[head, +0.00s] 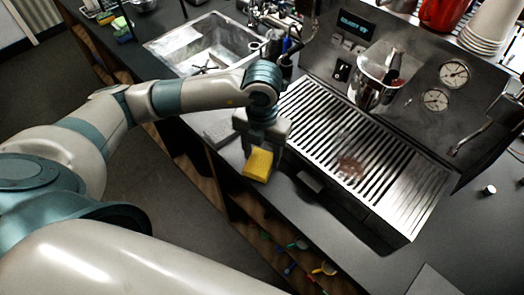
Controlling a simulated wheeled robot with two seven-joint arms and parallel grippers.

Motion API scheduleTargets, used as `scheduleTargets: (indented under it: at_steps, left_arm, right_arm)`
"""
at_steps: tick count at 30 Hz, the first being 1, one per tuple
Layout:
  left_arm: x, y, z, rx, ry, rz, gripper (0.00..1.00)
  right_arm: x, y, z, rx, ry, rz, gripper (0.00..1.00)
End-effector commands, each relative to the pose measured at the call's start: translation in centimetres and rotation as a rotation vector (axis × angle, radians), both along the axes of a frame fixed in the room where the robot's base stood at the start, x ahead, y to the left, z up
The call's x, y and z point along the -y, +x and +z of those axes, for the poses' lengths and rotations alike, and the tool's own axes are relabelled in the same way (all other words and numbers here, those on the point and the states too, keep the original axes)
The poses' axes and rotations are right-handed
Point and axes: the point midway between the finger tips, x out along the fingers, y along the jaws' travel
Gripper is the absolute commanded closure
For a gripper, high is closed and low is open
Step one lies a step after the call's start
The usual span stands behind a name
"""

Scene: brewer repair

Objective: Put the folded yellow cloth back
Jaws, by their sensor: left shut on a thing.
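The folded yellow cloth (258,164) is in the head view near the centre, at the left front end of the brewer's drip tray. My left gripper (262,150) is shut on the cloth and points down, with the cloth between its fingers. I cannot tell whether the cloth touches the counter. A flat grey pad (220,132) lies on the counter just left of the gripper. My right gripper is not in view.
The brewer (405,85) has a slatted drip tray (300,112) with a brown stain (350,166). A sink (203,44) is behind my left arm. A small metal cylinder (489,189) stands at right. Coloured items sit on a shelf below. The front right counter is mostly clear.

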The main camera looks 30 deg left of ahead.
Motion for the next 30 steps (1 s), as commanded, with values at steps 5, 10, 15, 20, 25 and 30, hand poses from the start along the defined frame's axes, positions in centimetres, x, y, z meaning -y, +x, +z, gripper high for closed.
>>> scheduleTargets:
  at_steps: [5, 10, 15, 20, 25, 30]
  left_arm:
    - [0.0, 0.0, -0.1, 0.001, -0.001, 0.000, 0.65]
    - [0.0, 0.0, -0.4, 0.001, 0.000, 0.000, 0.65]
    - [0.0, 0.0, -0.2, 0.001, 0.000, 0.000, 0.28]
    - [0.0, 0.0, -0.2, 0.001, 0.000, 0.000, 0.28]
    - [0.0, 0.0, 0.0, 0.001, 0.000, 0.000, 0.28]
    - [0.1, 0.1, 0.9, 0.003, -0.002, 0.000, 0.28]
  right_arm:
    - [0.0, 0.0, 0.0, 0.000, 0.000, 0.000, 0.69]
    - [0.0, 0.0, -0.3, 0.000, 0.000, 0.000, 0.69]
    - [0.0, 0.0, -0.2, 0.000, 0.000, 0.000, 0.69]
    - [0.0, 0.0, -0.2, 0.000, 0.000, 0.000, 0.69]
    - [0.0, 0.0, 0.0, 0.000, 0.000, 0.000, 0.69]
    - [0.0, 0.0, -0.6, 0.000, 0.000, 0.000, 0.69]
